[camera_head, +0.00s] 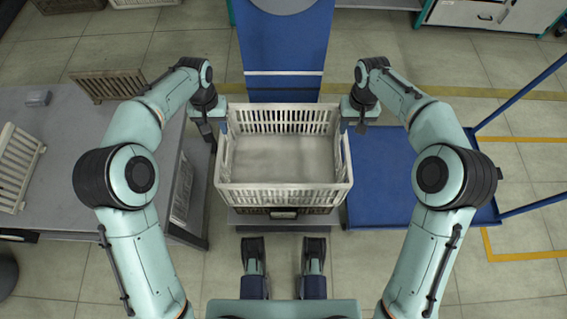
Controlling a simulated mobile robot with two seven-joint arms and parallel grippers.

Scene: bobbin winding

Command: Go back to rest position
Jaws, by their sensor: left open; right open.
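My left gripper (207,128) is at the left side of a white slatted crate (284,195), near its upper left corner. My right gripper (361,127) is at the crate's right side, near its upper right corner. Both grippers point downward and are open. I cannot tell whether the fingers touch the crate. The crate looks empty and stands upright in front of me, on top of a darker crate (284,213) whose front edge shows below it. Both my arms are bent and reach forward around the crate.
A grey table (70,213) on the left holds crates and a small grey box (38,97). A blue platform cart (385,190) with blue rails stands on the right. A blue panel (284,50) rises behind the crate. Tiled floor is clear at the lower right.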

